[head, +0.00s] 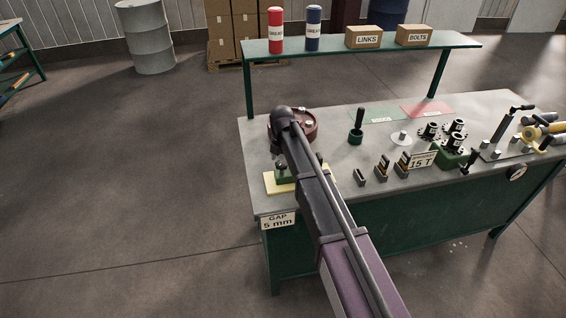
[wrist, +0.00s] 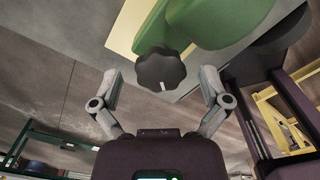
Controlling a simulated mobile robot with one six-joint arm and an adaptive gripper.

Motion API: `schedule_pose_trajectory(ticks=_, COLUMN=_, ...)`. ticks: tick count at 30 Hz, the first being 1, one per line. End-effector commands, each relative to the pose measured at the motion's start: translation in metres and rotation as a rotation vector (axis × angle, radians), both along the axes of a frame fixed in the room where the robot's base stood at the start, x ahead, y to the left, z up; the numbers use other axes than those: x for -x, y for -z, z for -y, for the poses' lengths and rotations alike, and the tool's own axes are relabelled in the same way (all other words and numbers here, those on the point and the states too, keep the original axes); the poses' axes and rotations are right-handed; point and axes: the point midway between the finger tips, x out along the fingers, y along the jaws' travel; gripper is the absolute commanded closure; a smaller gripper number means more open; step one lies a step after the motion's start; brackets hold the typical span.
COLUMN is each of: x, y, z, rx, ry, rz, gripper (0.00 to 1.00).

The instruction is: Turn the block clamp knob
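The block clamp knob (wrist: 162,70) is black and lobed with a white mark on its face. In the wrist view it sits at upper middle, against a green block (wrist: 222,20) and a pale yellow plate (wrist: 130,22). My gripper (wrist: 162,84) is open, with one finger to the left and one to the right of the knob; neither visibly touches it. In the head view the green block (head: 286,175) stands on the yellow plate (head: 280,187) at the bench's left end. My arm hides part of it, and the fingers cannot be made out there.
A shelf (head: 385,43) runs behind.

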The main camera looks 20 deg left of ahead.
Motion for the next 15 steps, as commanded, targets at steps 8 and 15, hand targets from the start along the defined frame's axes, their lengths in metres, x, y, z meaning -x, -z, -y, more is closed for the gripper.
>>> schedule_pose_trajectory(ticks=8, x=-0.0001, y=0.0000, z=0.0001, rx=0.000, ry=0.000, rz=0.000, gripper=0.84)
schedule_pose_trajectory(ticks=15, x=-0.0006, y=0.0002, z=0.0022, rx=0.001, ry=0.009, rz=0.000, gripper=0.84)
